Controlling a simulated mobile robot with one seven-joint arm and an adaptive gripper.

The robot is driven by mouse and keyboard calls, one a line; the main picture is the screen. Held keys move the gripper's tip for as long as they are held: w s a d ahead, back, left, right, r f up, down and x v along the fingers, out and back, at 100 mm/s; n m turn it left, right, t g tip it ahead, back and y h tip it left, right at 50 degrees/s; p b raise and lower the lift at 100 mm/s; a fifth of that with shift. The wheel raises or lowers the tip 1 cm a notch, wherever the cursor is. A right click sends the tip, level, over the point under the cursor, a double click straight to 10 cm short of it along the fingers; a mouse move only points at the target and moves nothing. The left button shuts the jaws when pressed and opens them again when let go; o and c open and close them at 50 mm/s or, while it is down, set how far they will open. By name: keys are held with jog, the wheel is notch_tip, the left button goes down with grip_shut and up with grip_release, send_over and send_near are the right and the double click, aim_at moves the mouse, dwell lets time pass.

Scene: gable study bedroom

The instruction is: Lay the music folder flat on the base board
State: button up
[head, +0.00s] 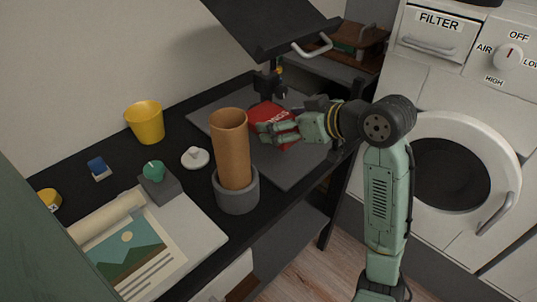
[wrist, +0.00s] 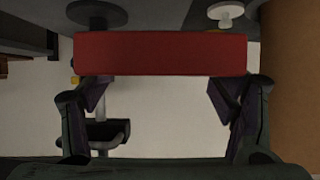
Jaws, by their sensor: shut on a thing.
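The red music folder (head: 268,114), with pale lettering on it, is at the grey base board (head: 300,174), below the raised black plate. My gripper (head: 272,133) is shut on the folder from the front right, and its fingers hide part of it. In the wrist view the folder (wrist: 160,54) spans the picture as a red band between my fingers. The folder looks tilted in the head view. I cannot tell whether its underside touches the board.
The black tilted plate with a light handle (head: 312,45) overhangs the board. A brown tube (head: 232,150) in a grey holder (head: 237,198) stands close to my gripper's left. A white knobbed object (head: 195,157), a yellow cup (head: 144,122) and a picture sheet (head: 135,255) lie further left.

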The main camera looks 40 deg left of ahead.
aim_at(281, 164)
notch_tip(281, 164, down, 10)
jog(key=shift+r+p, duration=0.1)
jog(key=shift+p, duration=0.2)
dwell(0.3)
jog(key=o, duration=1.3)
jog(key=shift+f, duration=0.2)
jog(key=shift+r, duration=0.2)
jog(key=b+v, duration=0.2)
jog(key=v, duration=1)
